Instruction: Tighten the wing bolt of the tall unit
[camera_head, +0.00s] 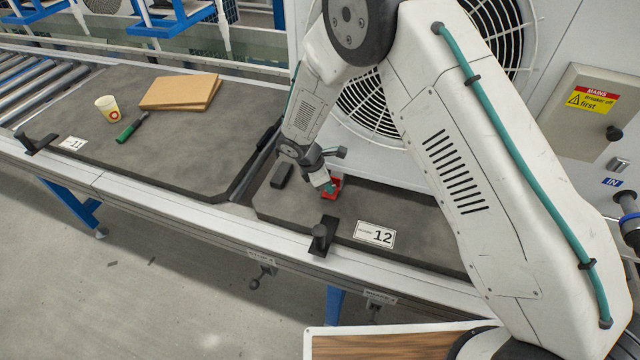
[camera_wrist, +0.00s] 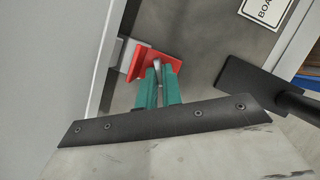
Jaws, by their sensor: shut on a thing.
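The tall unit (camera_head: 375,165) is a white cabinet with round fan grilles, standing on the station 12 board behind my arm. At its foot is a red fitting (camera_head: 333,186), which also shows in the wrist view (camera_wrist: 142,62). The wing bolt (camera_wrist: 157,68) shows as a small grey piece in front of the red fitting. My gripper (camera_head: 329,187) points down to it, and its teal fingers (camera_wrist: 158,78) are shut on the wing bolt. The fingers hide much of the bolt, so I cannot tell how far it is turned.
A black clamp (camera_head: 321,238) stands at the front edge by the "12" label (camera_head: 375,235). A dark block (camera_head: 283,174) lies left of my gripper. Station 11 on the left holds a cup (camera_head: 107,107), a green-handled tool (camera_head: 131,128) and brown boards (camera_head: 178,92). A grey breaker box (camera_head: 590,115) is at right.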

